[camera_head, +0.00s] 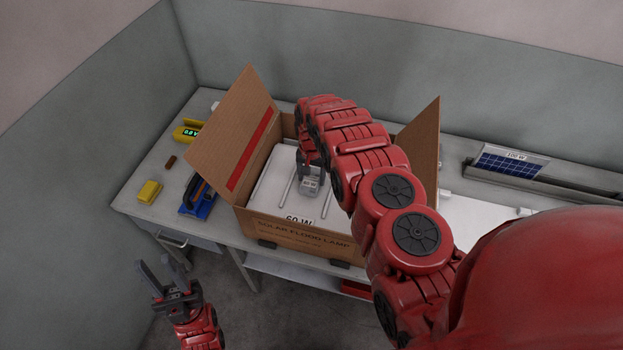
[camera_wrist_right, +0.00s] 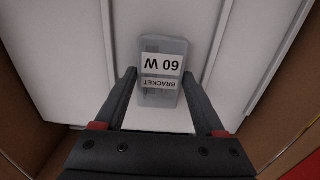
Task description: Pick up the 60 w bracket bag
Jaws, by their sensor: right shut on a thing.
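The 60 W bracket bag (camera_head: 310,187) is a small grey translucent bag with a white label. It is inside the open cardboard box, over a white panel (camera_head: 275,180). In the right wrist view the bag (camera_wrist_right: 162,66) shows its "60 W" and "BRACKET" labels, upside down. My right gripper (camera_wrist_right: 160,80) reaches down into the box with its fingers on both sides of the bag, shut on it. I cannot tell whether the bag is clear of the panel. My left gripper (camera_head: 153,264) is open and empty, in front of the table at lower left.
The cardboard box (camera_head: 300,240), marked "SOLAR FLOOD LAMP", has raised side flaps. Left of it on the table (camera_head: 150,208) are a yellow block (camera_head: 149,191), a blue tool (camera_head: 198,203) and a yellow meter (camera_head: 187,132). A solar panel (camera_head: 510,163) lies at right.

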